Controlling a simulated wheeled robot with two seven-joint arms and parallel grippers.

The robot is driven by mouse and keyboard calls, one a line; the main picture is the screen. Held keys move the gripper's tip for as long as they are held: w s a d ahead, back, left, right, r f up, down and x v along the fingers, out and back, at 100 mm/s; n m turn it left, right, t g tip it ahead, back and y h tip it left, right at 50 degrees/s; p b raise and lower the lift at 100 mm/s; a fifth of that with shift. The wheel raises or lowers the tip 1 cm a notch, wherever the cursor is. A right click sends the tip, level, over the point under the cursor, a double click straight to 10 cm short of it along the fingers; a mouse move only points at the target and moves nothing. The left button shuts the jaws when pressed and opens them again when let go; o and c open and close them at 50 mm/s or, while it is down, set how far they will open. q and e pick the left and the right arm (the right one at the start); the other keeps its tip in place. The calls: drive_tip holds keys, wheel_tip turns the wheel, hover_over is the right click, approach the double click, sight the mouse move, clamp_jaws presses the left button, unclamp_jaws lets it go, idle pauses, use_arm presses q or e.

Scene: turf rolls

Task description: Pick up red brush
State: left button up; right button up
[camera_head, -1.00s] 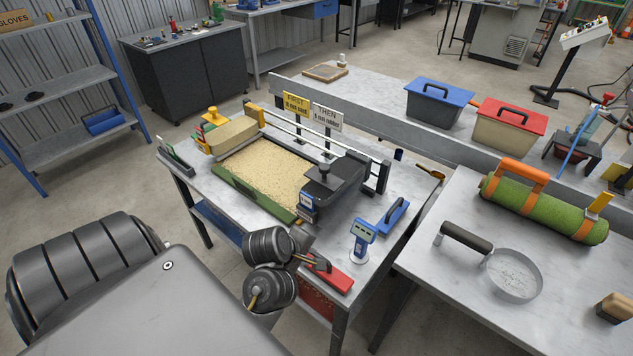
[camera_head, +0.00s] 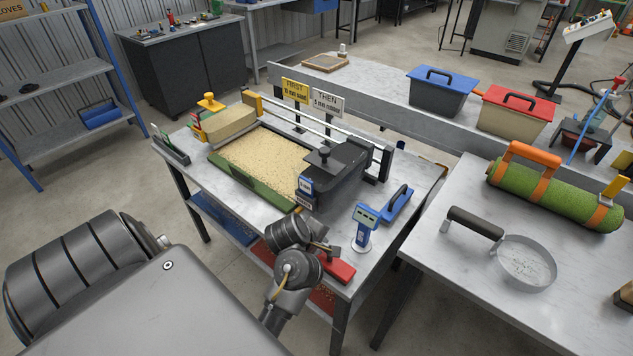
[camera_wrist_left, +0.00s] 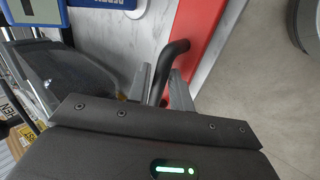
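The red brush (camera_head: 338,270) lies on the front right corner of the workbench, a flat red bar with a dark handle. In the left wrist view its red body (camera_wrist_left: 198,30) runs along the bench edge, and the dark curved handle (camera_wrist_left: 174,52) reaches down between my fingers. My left gripper (camera_head: 328,248) is at the brush, its fingers (camera_wrist_left: 160,84) one on each side of the handle. The gap beside the handle is very small, and I cannot tell whether the fingers press on it. My arm hides part of the brush. My right gripper is not in view.
A blue digital gauge (camera_head: 365,228) stands close beside the brush, with a blue float (camera_head: 397,205) behind it. The sand tray (camera_head: 262,165) and a dark hopper (camera_head: 335,175) fill the bench middle. A second table (camera_head: 440,275) holds a sieve and a turf roll.

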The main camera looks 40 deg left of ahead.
use_arm(q)
drive_tip(key=shift+w+f, duration=0.2)
drive_tip(key=shift+f, duration=0.15)
drive_tip(key=shift+r, duration=0.1)
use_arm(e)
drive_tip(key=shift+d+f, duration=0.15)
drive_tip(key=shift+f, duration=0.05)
use_arm(q)
drive_tip(key=shift+c, duration=0.2)
clamp_jaws()
drive_tip(key=shift+r, duration=0.1)
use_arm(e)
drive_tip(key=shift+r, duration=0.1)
